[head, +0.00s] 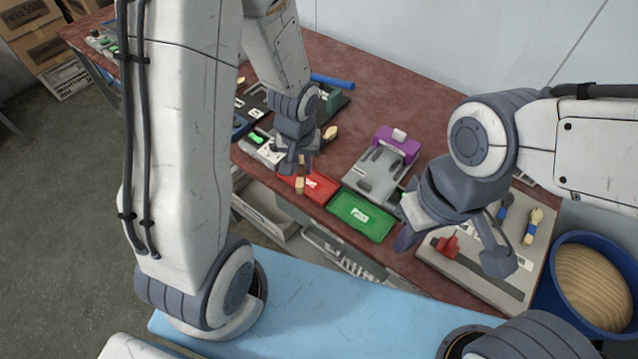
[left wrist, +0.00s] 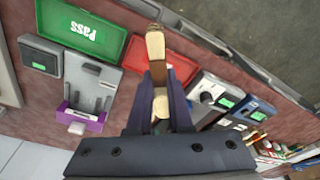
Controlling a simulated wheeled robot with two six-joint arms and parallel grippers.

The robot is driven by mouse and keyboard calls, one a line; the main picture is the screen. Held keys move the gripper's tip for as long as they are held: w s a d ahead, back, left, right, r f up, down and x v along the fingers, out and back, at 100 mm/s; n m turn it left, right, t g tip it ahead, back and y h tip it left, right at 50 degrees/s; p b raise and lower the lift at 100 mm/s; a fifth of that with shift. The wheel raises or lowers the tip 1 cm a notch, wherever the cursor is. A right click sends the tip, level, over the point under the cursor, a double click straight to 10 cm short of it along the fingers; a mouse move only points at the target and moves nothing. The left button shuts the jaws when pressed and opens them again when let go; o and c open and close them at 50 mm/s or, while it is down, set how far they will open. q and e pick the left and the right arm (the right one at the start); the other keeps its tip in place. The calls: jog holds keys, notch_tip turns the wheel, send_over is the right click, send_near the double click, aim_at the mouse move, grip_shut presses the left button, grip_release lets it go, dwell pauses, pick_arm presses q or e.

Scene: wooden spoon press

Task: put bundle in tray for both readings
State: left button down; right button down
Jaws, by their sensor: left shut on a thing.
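My left gripper (head: 297,168) is shut on a pale wooden bundle (head: 300,186) with a brown middle. It holds the bundle over the near left part of the red tray (head: 318,190). In the left wrist view the bundle (left wrist: 155,45) stands out between the fingers (left wrist: 158,110), in front of the red tray (left wrist: 184,66). Whether it touches the tray is unclear. The green tray (head: 348,222), labelled "Pass" in the left wrist view (left wrist: 55,22), lies beside the red one. My right gripper (head: 452,248) has its fingers apart, above the table right of the green tray.
A grey device with a purple end (head: 396,143) stands behind the trays. Small devices with green displays (head: 262,140) stand left. A grey board (head: 480,272) at right carries a red part (head: 446,245) and a blue-banded wooden piece (head: 533,226). A blue bin (head: 560,300) stands far right.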

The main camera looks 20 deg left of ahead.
aim_at(297, 183)
pick_arm(q)
jog(key=s+n+b, duration=0.1)
jog(key=n+b, duration=0.1)
jog(key=n, duration=0.1)
jog(key=s+n+b, duration=0.2)
jog(key=n, duration=0.1)
jog(key=s+f+n+y+b, duration=0.1)
jog(key=n+b, duration=0.1)
jog(key=n, duration=0.1)
jog(key=shift+s+d+g+b, duration=0.15)
jog(key=shift+s+g+b, duration=0.15)
jog(key=shift+s+g, duration=0.1)
jog(key=w+f+n, duration=0.1)
jog(key=w+f, duration=0.1)
jog(key=w, duration=0.1)
jog(key=w+a+f, duration=0.1)
jog(key=w+f, duration=0.1)
jog(key=w, duration=0.2)
jog(key=w+f+n, duration=0.1)
jog(key=w+f, duration=0.1)
jog(key=w, duration=0.1)
jog(key=shift+w+a+f+n+p, duration=0.1)
jog(key=shift+w+a+n+p, duration=0.1)
jog(key=shift+n+p, duration=0.15)
jog(key=shift+w+f, duration=0.1)
jog(key=shift+f, duration=0.1)
notch_tip(297, 183, down, 4)
jog(key=shift+r, duration=0.1)
